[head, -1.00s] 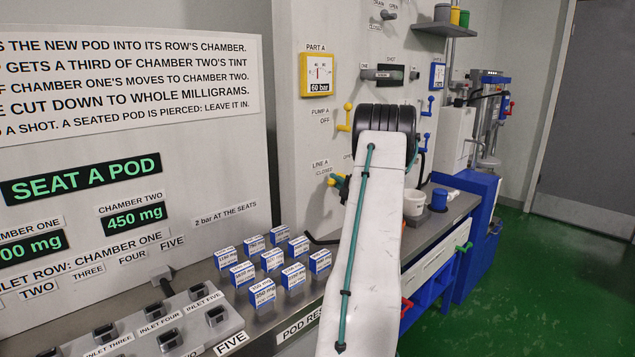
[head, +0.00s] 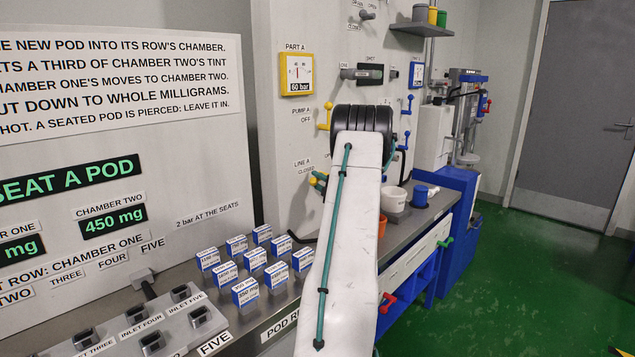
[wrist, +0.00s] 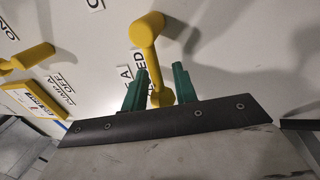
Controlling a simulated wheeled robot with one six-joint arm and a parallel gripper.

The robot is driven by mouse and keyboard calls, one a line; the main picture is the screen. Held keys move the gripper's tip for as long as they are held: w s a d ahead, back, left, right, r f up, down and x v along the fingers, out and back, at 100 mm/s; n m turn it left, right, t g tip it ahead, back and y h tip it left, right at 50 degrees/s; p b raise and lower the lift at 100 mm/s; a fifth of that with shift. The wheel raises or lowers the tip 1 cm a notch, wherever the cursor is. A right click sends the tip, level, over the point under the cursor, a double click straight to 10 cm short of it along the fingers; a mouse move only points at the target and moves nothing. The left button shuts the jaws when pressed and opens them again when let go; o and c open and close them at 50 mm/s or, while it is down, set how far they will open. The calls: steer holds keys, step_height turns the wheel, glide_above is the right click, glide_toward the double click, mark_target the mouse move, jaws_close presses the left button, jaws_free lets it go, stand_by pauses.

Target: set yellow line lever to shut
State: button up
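The yellow line lever (head: 317,183) is on the wall panel by the LINE A label in the head view, mostly hidden by my arm. In the wrist view the lever (wrist: 147,32) shows large, with a thick upper end and a stem running down to a round end. My gripper (wrist: 160,78) has two green fingers, one on each side of that round end. The fingers stand close to it; I cannot tell whether they touch it. The lever partly covers a label ending in "ED". My gripper is mostly hidden in the head view.
A yellow pump A lever (head: 325,115) sits above, and the yellow part A gauge (head: 297,74) reads 60 bar. Blue levers (head: 404,141) are right of my arm. Several pod boxes (head: 245,292) stand on the bench. Green floor is clear at right.

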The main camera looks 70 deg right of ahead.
steer(key=v, duration=0.7)
steer(key=shift+s, duration=0.4)
steer(key=shift+a, duration=0.1)
